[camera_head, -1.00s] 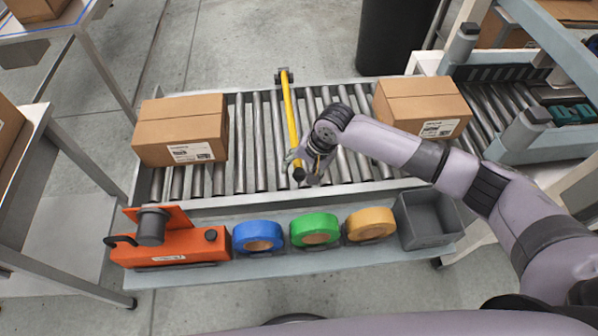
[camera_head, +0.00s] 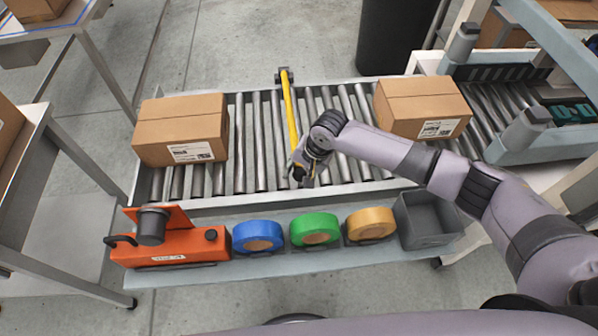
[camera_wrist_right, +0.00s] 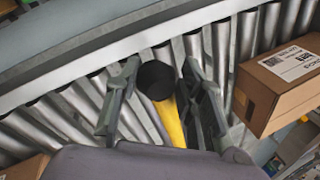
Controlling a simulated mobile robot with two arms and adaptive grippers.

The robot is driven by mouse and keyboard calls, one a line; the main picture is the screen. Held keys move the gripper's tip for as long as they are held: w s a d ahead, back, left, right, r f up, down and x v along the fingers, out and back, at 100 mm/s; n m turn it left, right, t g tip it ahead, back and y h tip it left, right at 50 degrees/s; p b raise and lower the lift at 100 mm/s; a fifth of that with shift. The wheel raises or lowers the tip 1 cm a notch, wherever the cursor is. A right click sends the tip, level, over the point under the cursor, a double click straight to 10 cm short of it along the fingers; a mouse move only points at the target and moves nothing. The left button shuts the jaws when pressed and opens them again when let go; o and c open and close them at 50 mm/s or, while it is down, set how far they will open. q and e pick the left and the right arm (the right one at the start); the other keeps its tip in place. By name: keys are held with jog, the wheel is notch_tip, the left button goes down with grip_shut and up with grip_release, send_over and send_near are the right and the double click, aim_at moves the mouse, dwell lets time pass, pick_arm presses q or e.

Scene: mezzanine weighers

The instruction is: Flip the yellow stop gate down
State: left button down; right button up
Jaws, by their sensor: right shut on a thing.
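The yellow stop gate (camera_head: 291,115) is a yellow bar hinged at a dark bracket on the conveyor's far rail. In the head view it points toward the near rail, between two cartons; its height above the rollers is hard to judge. My right gripper (camera_head: 300,173) is at its near end and partly hides it. In the right wrist view, my gripper's fingers (camera_wrist_right: 160,95) lie on either side of the black end knob (camera_wrist_right: 157,80) and the yellow bar (camera_wrist_right: 170,122), shut on the gate. My left gripper is not in view.
Cartons sit on the roller conveyor left (camera_head: 182,130) and right (camera_head: 422,107) of the gate. The near shelf holds an orange tool (camera_head: 185,247), blue (camera_head: 258,236), green (camera_head: 315,229) and tan (camera_head: 371,224) tape rolls and a grey bin (camera_head: 427,220). A scanner-like frame stands at right.

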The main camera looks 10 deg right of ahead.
jog(key=shift+d, duration=0.1)
grip_shut()
jog(key=shift+f, duration=0.1)
